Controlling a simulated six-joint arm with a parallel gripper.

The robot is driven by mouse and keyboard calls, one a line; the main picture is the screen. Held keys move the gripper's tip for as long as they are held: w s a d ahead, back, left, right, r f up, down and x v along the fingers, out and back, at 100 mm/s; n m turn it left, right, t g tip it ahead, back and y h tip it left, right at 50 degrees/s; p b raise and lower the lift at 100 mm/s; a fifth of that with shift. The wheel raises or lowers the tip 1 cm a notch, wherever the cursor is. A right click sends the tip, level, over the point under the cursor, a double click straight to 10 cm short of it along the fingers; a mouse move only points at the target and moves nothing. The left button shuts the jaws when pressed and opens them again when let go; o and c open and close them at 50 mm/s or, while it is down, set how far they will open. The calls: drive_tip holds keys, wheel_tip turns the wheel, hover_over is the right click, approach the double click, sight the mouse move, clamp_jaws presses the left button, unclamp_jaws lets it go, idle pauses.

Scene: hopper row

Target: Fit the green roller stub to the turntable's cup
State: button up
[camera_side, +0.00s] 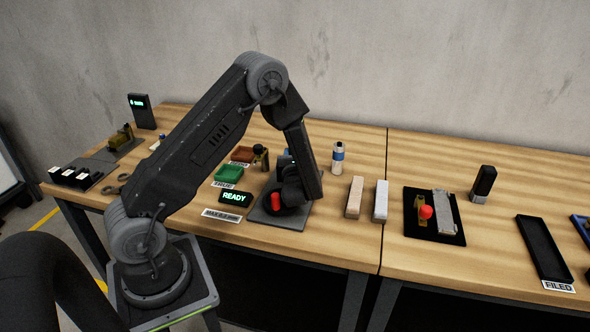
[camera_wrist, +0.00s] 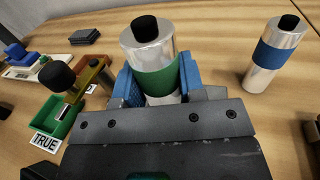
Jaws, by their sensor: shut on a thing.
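The green roller stub (camera_wrist: 160,78), a shiny metal cylinder with a green band and black top, stands upright between the blue fingers of my gripper (camera_wrist: 158,88) in the wrist view. The jaws are shut on it at the green band. In the side view my gripper (camera_side: 285,160) is mostly hidden behind my arm, and the stub cannot be made out. A dark plate (camera_side: 293,222) in front of my wrist carries a round black piece with a red cylinder (camera_side: 276,201). This may be the turntable; I cannot tell which part is its cup.
A blue-banded roller (camera_side: 338,158) stands to the right, also in the wrist view (camera_wrist: 273,55). A black-knobbed brass fixture (camera_side: 261,157), a green tray (camera_side: 228,174) and a READY display (camera_side: 235,197) are left. Two pale blocks (camera_side: 355,197) stand right of the dark plate.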

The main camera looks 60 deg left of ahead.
drive_tip(key=shift+f, duration=0.6)
drive_tip(key=shift+f, duration=0.15)
idle(0.5)
drive_tip(key=o, duration=1.2)
